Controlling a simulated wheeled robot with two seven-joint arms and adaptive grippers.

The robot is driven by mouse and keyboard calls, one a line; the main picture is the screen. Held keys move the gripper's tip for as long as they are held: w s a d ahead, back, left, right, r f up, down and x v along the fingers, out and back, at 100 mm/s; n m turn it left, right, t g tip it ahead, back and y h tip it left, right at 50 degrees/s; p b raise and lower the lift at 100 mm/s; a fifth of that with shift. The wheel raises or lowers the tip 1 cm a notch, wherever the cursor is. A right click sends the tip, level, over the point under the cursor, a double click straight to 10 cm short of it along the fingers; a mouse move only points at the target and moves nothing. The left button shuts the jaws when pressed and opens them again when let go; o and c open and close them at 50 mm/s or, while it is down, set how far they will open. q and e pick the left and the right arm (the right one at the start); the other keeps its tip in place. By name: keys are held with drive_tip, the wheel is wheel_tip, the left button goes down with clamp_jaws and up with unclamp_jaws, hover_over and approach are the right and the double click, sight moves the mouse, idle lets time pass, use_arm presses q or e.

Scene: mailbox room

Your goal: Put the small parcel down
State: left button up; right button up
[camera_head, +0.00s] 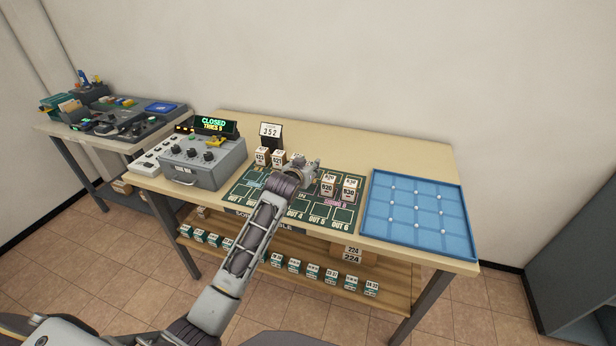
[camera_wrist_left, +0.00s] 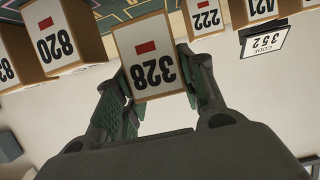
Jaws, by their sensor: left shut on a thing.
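The small parcel marked 328 (camera_wrist_left: 152,62), white-faced with a red patch and brown sides, is between the fingers of my left gripper in the left wrist view, which looks upside down. My left gripper (camera_wrist_left: 157,92) is shut on it. In the head view my left gripper (camera_head: 303,168) is over the back part of the dark green sorting mat (camera_head: 347,216) and hides most of the parcel. I cannot tell whether the parcel touches the mat. My right gripper is not in view.
Parcels marked 820 (camera_wrist_left: 62,38) and 222 (camera_wrist_left: 205,16) stand close on either side. A code sign 352 (camera_head: 271,130) stands behind. A grey control box (camera_head: 203,162) is left, a blue tray (camera_head: 415,213) right. The mat's front OUT slots look empty where visible.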

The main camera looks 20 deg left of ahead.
use_arm(q)
drive_tip(key=shift+f, duration=2.05)
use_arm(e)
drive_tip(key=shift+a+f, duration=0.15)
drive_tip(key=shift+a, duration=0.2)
use_arm(q)
drive_tip(key=shift+f, duration=0.1)
drive_tip(key=o, duration=0.8)
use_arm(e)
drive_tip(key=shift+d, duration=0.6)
